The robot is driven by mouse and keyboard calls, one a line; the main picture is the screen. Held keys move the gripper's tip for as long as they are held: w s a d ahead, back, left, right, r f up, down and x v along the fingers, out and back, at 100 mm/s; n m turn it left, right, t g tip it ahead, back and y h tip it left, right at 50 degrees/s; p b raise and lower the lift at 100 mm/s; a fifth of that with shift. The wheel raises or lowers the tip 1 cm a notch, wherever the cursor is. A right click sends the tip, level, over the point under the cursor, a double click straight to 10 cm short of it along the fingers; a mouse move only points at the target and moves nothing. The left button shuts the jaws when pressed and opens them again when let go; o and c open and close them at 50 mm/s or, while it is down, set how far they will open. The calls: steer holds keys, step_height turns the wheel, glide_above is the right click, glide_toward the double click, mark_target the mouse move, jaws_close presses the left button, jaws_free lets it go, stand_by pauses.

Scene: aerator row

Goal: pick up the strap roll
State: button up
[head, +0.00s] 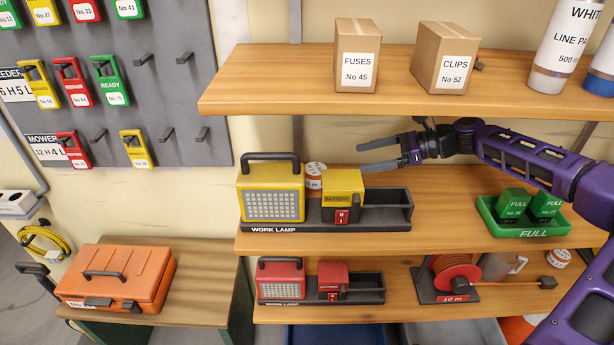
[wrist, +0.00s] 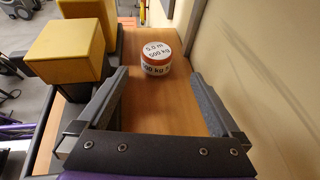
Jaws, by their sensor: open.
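A strap roll (head: 315,181), orange with a white label, stands on the middle shelf behind the yellow work lamp and battery, which partly hide it. In the wrist view the strap roll (wrist: 155,66) stands upright, its label reading 5.0 m, 500 kg. My gripper (head: 360,160) is above the middle shelf, right of the roll, fingers pointing left toward it. In the wrist view my gripper (wrist: 160,74) is open and empty. The roll lies ahead, between the lines of the fingers and just beyond their tips.
The yellow work lamp (head: 270,193) and yellow battery (head: 343,187) stand in a dark tray (head: 395,213) in front. A wall (wrist: 250,60) runs close along the right finger. The upper shelf (head: 290,94) is overhead. A similar roll (head: 558,258) sits on the lower shelf.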

mark_target(319, 168)
steer(key=b+x, duration=0.1)
steer(key=x, duration=0.9)
steer(key=shift+a+f, duration=0.15)
steer(key=shift+a, duration=0.2)
steer(key=shift+s+x, duration=0.15)
steer(key=shift+x, duration=1.2)
steer(key=shift+s+x, duration=0.1)
steer(key=shift+x, duration=1.25)
steer(key=shift+f, duration=0.1)
steer(key=shift+c, duration=0.2)
steer(key=c, duration=1.4)
